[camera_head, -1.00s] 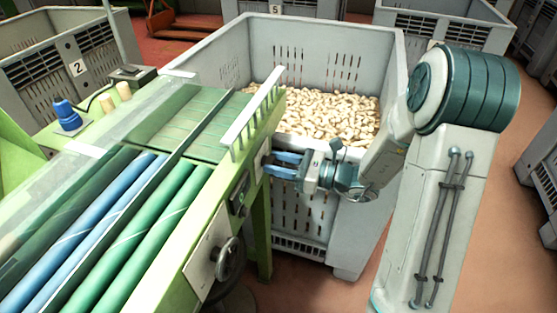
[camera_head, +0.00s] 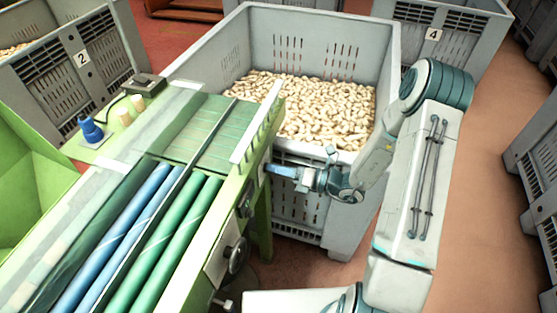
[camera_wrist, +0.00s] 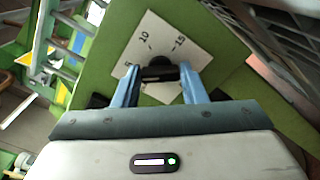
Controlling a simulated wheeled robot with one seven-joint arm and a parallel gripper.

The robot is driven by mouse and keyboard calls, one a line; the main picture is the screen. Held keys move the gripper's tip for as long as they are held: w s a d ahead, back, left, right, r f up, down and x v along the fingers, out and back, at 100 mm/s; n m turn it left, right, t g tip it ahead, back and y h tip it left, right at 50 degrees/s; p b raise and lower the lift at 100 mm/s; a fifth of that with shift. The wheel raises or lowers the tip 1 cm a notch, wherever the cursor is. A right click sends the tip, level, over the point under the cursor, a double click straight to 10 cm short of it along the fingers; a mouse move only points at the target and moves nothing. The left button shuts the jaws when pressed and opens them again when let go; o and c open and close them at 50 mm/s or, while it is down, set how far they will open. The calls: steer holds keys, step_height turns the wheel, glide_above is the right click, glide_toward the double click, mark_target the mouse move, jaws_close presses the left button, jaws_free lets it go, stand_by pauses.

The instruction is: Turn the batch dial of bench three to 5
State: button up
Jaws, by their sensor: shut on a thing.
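The batch dial is a dark knob (camera_wrist: 160,72) on a white plate (camera_wrist: 152,45) in the wrist view, fixed to the green side of the bench. The plate shows 10 and 15 printed above the knob; a mark at its left edge is partly hidden by a finger. My gripper (camera_wrist: 160,80) has its two blue fingers on either side of the knob and is shut on it. Which number the knob points to is not clear. In the head view my gripper (camera_head: 274,170) reaches the green sorting bench (camera_head: 225,218) from the right; the knob is hidden there.
Blue and green rollers (camera_head: 160,230) run along the bench top. Open red floor (camera_head: 480,190) lies to the right.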

steer(key=shift+m+p, duration=0.75)
steer(key=shift+m, duration=0.05)
steer(key=o, duration=1)
steer(key=v, duration=1.4)
steer(key=shift+b, duration=0.3)
steer(key=shift+a, duration=0.1)
